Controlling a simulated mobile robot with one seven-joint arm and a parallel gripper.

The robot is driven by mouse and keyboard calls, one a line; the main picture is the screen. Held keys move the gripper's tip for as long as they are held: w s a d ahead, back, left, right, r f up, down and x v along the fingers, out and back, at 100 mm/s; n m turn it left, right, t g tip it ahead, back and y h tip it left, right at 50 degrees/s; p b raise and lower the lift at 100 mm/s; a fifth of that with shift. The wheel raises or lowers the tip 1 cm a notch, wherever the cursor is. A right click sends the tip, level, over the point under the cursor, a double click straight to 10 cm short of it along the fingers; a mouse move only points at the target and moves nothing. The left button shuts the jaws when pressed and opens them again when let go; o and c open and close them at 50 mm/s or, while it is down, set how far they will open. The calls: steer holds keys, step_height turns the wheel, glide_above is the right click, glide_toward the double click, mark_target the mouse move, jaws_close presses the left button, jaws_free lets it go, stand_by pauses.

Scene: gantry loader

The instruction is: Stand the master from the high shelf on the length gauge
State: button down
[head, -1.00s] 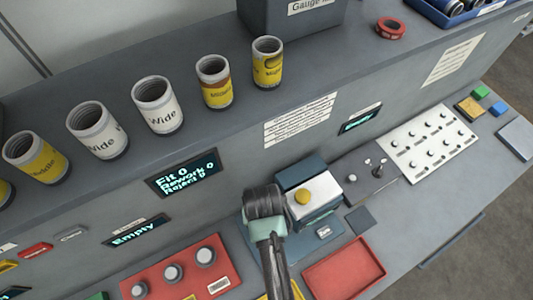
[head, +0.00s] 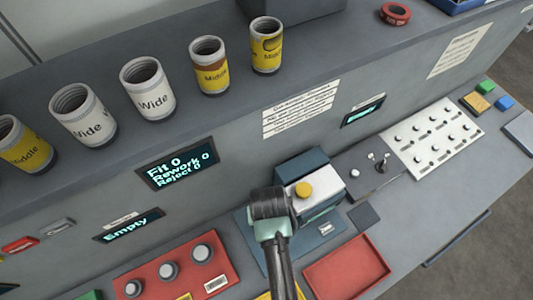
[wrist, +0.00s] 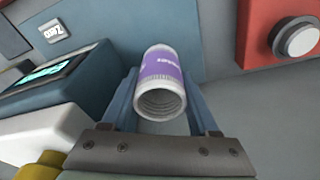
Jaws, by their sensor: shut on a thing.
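My gripper (wrist: 160,95) is shut on the master, a pale ring-mouthed cylinder with a purple label (wrist: 162,66), in the wrist view. Its open threaded end faces the wrist camera. In the head view my wrist hides the fingers and the master. The length gauge (head: 318,197), a blue and white block with a yellow button, stands on a blue plate (head: 312,243) just right of my wrist. In the wrist view its body with a lit screen (wrist: 45,75) is at the left, and the blue plate (wrist: 185,25) lies beyond the master. I cannot tell whether the master touches the plate.
A red panel (head: 172,268) with knobs is left of the plate; a red tray (head: 345,268) is at the right front. The shelf above carries several threaded cylinders (head: 148,90) labelled Wide or Middle. A white button board (head: 432,138) lies farther right.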

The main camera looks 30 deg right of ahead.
steer(key=shift+f+b, duration=1.1)
steer(key=shift+f, duration=0.55)
steer(key=shift+f, duration=0.15)
steer(key=shift+c, duration=0.3)
jaws_free()
step_height(320, 180, up, 13)
steer(key=s, duration=0.1)
steer(key=shift+s+a+b, duration=0.3)
steer(key=shift+s+b, duration=0.1)
steer(key=shift+b, duration=0.05)
steer(key=shift+f, duration=0.15)
